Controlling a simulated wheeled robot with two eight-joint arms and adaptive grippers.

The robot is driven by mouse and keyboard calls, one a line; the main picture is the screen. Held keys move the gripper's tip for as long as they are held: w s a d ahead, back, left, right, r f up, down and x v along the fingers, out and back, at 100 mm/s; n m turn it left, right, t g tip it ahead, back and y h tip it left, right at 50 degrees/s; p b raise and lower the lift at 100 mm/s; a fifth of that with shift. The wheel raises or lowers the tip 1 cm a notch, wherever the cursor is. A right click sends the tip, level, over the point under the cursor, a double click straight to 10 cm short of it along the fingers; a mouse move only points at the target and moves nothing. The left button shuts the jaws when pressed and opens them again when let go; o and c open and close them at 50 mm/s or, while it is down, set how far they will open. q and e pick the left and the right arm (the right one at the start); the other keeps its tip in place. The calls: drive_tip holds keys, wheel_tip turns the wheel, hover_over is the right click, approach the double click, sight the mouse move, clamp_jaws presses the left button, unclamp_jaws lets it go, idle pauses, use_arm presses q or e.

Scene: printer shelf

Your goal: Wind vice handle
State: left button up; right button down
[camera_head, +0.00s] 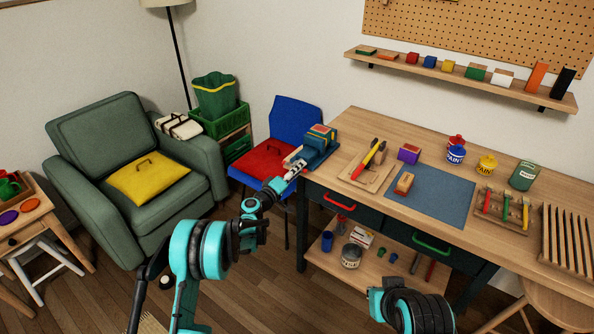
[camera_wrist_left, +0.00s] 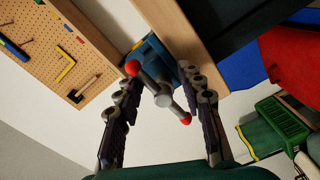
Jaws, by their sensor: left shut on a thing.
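The blue vice (camera_head: 320,150) is mounted at the left front corner of the workbench (camera_head: 352,122). My left gripper (camera_head: 292,168) is at the vice's front side. In the left wrist view the vice handle (camera_wrist_left: 163,93) is a grey bar with red ball ends, lying diagonally between the two fingers of my left gripper (camera_wrist_left: 160,85). The gripper is shut on the handle, with a red end close to each finger. The vice body (camera_wrist_left: 152,52) shows behind the handle. In the head view my gripper hides the handle. My right arm shows at the bottom, but its gripper is out of view.
A blue chair (camera_head: 296,118) with a red cushion (camera_head: 268,160) stands close to the left of the vice. A drawer with a red handle (camera_head: 338,202) is below.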

use_arm(q)
drive_tip(key=v, duration=1.2)
drive_tip(key=shift+w, duration=0.1)
